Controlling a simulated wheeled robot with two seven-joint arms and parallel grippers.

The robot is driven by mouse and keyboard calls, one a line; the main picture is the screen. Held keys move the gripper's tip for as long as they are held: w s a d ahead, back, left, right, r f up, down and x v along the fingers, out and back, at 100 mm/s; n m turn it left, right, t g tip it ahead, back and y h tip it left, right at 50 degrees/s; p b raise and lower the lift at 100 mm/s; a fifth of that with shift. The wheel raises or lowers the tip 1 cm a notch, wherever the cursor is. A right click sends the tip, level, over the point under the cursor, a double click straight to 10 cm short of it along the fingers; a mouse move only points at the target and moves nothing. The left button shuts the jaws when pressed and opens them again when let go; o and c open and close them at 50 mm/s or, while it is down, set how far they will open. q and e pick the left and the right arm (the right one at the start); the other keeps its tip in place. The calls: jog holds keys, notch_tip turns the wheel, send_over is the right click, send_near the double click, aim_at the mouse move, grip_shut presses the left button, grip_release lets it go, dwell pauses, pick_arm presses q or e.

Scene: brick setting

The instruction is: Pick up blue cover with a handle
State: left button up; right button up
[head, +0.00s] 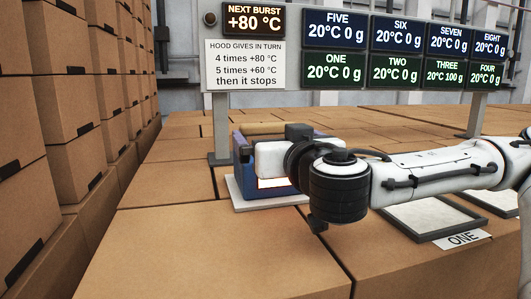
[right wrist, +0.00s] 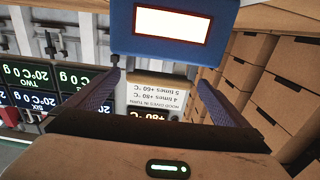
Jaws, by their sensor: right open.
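The blue cover (head: 242,158) stands on a pale slab on the boxes in the head view, with a tan handle bar (head: 262,128) on top. Its glowing window shows partly below my right gripper (head: 268,158), which hides much of the cover's front. In the right wrist view, the blue cover (right wrist: 172,54) with its bright window is at the top edge, beyond the fingertips. Whether a finger touches the cover I cannot tell. My left gripper is not in view.
Stacked cardboard boxes (head: 70,100) rise on the left. A sign board on posts (head: 220,130) stands behind the cover. A pale framed tray (head: 425,217) and a label ONE (head: 462,239) lie at right. Box tops in front of the cover are clear.

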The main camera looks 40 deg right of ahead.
aim_at(270, 133)
jog(key=shift+w+d+r+p, duration=0.1)
jog(key=shift+w+r+p, duration=0.15)
jog(key=shift+p, duration=0.2)
jog(key=shift+w+d+f, duration=0.15)
jog(key=shift+w+d, duration=0.15)
jog(key=shift+w, duration=0.2)
jog(key=shift+w+d+f, duration=0.15)
jog(key=shift+w+d, duration=0.1)
jog(key=shift+w, duration=0.4)
jog(key=shift+w+d, duration=0.25)
jog(key=shift+w, duration=0.05)
jog(key=x, duration=0.1)
jog(key=p+x, duration=0.1)
jog(key=x, duration=0.1)
jog(key=shift+w+d+r, duration=0.15)
jog(key=shift+w+r, duration=0.1)
jog(key=shift+w, duration=0.05)
jog(key=shift+w+d, duration=0.2)
jog(key=shift+w, duration=0.2)
jog(key=c, duration=1.7)
jog(key=shift+r, duration=0.35)
jog(key=shift+c, duration=0.5)
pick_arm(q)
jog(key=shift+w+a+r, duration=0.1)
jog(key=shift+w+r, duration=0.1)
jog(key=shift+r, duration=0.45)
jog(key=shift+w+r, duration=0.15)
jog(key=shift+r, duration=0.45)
